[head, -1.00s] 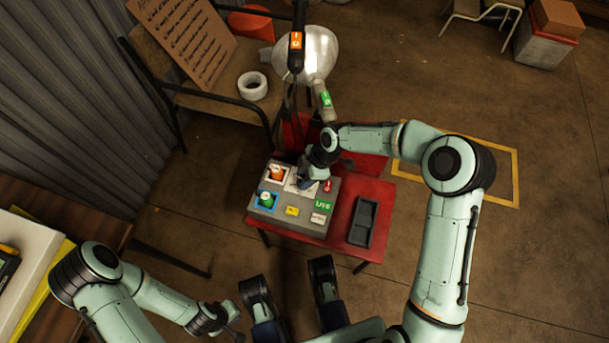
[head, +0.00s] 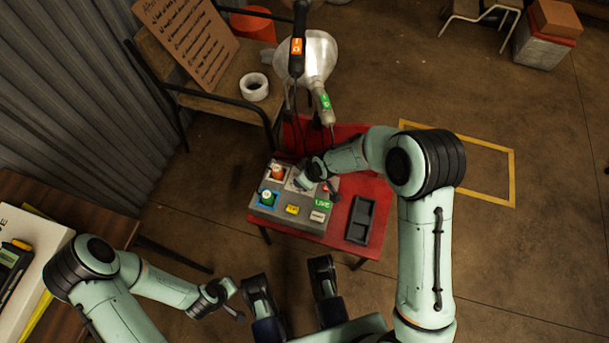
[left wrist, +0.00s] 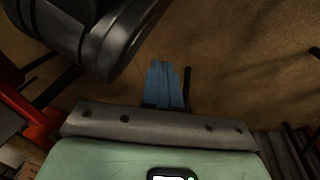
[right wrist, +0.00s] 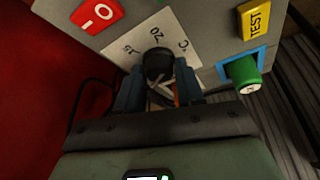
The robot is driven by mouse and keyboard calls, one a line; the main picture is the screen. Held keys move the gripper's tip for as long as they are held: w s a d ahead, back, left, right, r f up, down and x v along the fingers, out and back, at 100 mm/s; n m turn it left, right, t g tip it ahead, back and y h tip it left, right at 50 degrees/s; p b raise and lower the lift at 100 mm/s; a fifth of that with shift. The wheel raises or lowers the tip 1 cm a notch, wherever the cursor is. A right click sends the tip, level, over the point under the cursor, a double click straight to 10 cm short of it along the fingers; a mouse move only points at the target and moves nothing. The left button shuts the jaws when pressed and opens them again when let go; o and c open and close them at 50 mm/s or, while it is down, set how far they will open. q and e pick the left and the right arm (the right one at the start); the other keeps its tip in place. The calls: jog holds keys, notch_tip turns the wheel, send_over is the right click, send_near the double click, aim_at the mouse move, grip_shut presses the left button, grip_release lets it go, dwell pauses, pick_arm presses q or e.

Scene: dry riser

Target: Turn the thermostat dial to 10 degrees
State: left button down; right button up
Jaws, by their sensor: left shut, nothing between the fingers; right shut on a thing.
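The thermostat dial (right wrist: 158,64) is a black knob on a white plate (right wrist: 178,30) marked 15, 20 and °C in the right wrist view. My right gripper (right wrist: 157,88) is shut on the dial, with a blue finger on each side of it. The dial's pointer and the 10 mark cannot be made out. In the head view my right gripper (head: 302,184) is at the grey control box (head: 262,211) and the wrist hides the dial. My left gripper (left wrist: 165,85) is shut and empty above the floor, left of the box.
The box carries a green knob (head: 266,198), an orange knob (head: 278,172), a yellow TEST label (head: 292,209), a green LIVE label (head: 322,202) and a red switch (right wrist: 97,14). It stands on a red table (head: 375,220) beside a black tray (head: 361,219). A lamp (head: 318,60) stands behind.

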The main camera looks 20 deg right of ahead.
pick_arm(q)
jog(key=w+r+t+p, duration=0.2)
jog(key=w+r, duration=0.2)
pick_arm(e)
jog(key=m, duration=0.1)
jog(key=m+h, duration=0.1)
jog(key=shift+s+a+r+m, duration=0.1)
jog(key=shift+r+m, duration=0.05)
jog(key=shift+m, duration=0.15)
jog(key=shift+m+t+h+p, duration=0.4)
jog(key=shift+m+p, duration=0.25)
jog(key=shift+m, duration=0.25)
pick_arm(q)
jog(key=shift+s+d+r+m+g+h+p, duration=0.15)
jog(key=shift+s+d+r+g, duration=0.25)
jog(key=shift+s, duration=0.35)
jog(key=shift+s+d+r+m+g+h+p, duration=0.1)
jog(key=shift+s+d+r+g+p, duration=0.15)
jog(key=shift+s+d+r, duration=0.4)
jog(key=shift+s+d+r+m+g+h+p, duration=0.15)
jog(key=shift+s+d+g, duration=0.2)
jog(key=shift+s, duration=0.55)
pick_arm(e)
jog(key=shift+m+h, duration=0.3)
jog(key=shift+m, duration=0.5)
jog(key=shift+f, duration=0.2)
jog(key=o, duration=1)
